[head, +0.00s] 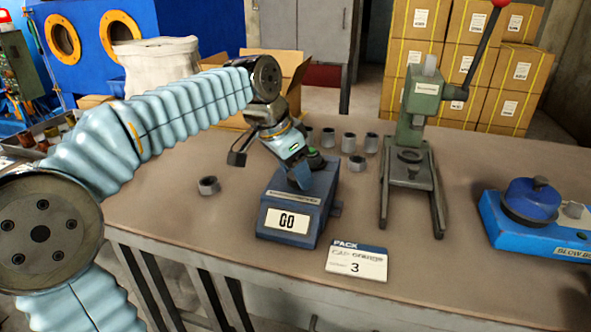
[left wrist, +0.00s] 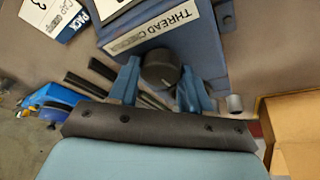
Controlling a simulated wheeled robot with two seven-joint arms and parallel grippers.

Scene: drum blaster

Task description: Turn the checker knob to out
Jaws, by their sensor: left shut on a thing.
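The blue thread checker (head: 289,225) stands on the bench, with a white display that seems to read "GO". In the left wrist view, its top (left wrist: 112,32) carries the label "THREAD CHECKER", and the dark round checker knob (left wrist: 160,68) shows upside down between my blue fingers. My left gripper (head: 302,176) reaches down onto the checker from behind. In the left wrist view, the gripper (left wrist: 160,88) is shut on the knob, with one finger on each side. The head view hides the knob behind the gripper. No pointer mark on the knob can be made out. My right gripper is out of view.
A card marked "PACK" and "3" (head: 356,262) lies in front of the checker. A green lever press (head: 419,110) and a blue blow-off unit (head: 538,225) stand to the right.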

